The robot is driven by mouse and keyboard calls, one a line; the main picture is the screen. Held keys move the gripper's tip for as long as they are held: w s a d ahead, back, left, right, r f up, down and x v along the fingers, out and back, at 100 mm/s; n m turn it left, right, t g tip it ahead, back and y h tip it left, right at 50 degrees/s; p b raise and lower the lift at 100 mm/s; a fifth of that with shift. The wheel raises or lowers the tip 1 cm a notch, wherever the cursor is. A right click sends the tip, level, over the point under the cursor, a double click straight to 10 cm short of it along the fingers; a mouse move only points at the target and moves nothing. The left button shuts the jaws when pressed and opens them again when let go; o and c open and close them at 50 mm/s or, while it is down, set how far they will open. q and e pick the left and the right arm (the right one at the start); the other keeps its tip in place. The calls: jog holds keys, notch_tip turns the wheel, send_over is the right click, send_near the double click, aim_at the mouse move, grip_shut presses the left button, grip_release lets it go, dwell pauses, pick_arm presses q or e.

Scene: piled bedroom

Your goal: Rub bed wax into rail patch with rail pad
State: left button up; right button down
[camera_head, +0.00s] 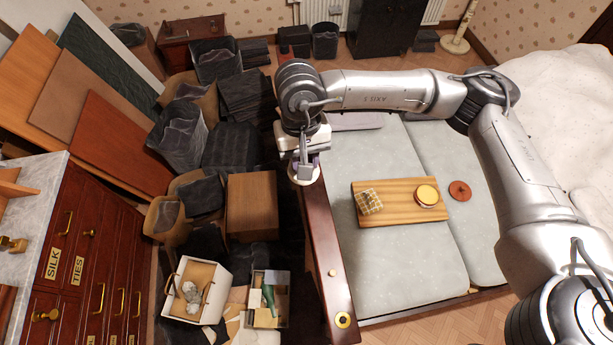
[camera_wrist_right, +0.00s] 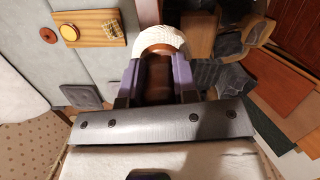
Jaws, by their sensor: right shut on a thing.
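My right gripper (camera_head: 303,160) is shut on the rail pad, a white pad (camera_head: 305,176) at the dark reddish bed rail (camera_head: 322,245). In the right wrist view, my right gripper's purple fingers (camera_wrist_right: 157,85) close around a brown part with the white, textured pad (camera_wrist_right: 162,40) beyond it. The pad is over the rail; I cannot tell whether it touches. The rail patch cannot be made out. The bed wax, a round tin with a yellow top (camera_head: 427,195), sits on a wooden board (camera_head: 400,210) on the grey bed base. My left gripper is not in view.
A checked cloth (camera_head: 369,202) lies on the board, and a red-brown disc (camera_head: 460,190) lies right of it. Dark bins and boxes crowd left of the rail, with a white box (camera_head: 197,290) and an open carton (camera_head: 268,298) in front. The front bed base is clear.

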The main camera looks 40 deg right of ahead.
jog(key=w+d+f+m+b, duration=0.4)
jog(key=w+f+m+b, duration=0.1)
jog(key=f+b, duration=0.5)
jog(key=w+d+f+m+t+b, duration=0.1)
jog(key=w+d+f+m+b, duration=0.3)
jog(key=f+m+b, duration=0.3)
jog(key=w+d+f+m+t+b, duration=0.1)
jog(key=w+d+f+m+b, duration=0.4)
jog(key=f+b, duration=1)
jog(key=shift+w+d+f+m+y, duration=0.35)
jog(key=shift+d+f+m, duration=0.3)
jog(key=shift+m, duration=0.25)
jog(key=shift+r, duration=0.1)
